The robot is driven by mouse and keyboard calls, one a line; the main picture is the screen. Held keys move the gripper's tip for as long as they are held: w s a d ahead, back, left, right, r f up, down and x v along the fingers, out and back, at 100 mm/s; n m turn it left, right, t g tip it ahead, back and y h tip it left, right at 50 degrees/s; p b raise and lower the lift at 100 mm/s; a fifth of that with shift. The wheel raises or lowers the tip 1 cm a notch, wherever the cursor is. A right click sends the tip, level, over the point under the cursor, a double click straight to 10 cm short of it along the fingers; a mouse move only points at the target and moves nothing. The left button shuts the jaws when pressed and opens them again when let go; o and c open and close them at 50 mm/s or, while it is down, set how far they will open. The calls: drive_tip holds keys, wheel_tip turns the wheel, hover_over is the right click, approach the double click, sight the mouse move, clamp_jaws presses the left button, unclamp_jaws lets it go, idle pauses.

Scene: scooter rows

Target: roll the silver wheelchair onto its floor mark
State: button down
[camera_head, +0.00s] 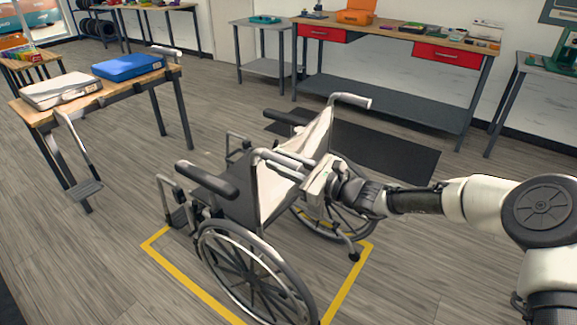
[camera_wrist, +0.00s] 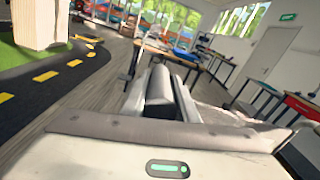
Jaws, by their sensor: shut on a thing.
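The silver wheelchair (camera_head: 267,188), with dark seat and armrests and large spoked wheels, stands upright in the middle of the head view. A yellow floor outline (camera_head: 194,278) runs around and under it; its near wheel overlaps the outline's lower part in the picture. Whether every wheel is inside the outline I cannot tell. My gripper (camera_head: 312,184) is at the chair's back, shut on its near push handle (camera_head: 285,162); the fingertips are partly hidden. The far push handle (camera_head: 351,100) is free.
A workbench (camera_head: 395,32) and dark mat (camera_head: 393,158) lie behind. Floor at lower left is clear.

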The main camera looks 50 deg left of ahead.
drive_tip(key=shift+a, duration=0.1)
idle(0.3)
drive_tip(key=c, duration=1.4)
unclamp_jaws()
drive_tip(key=p+v, duration=0.2)
drive_tip(key=v, duration=1.5)
drive_tip(key=shift+d+p, duration=0.2)
drive_tip(key=shift+p, duration=0.1)
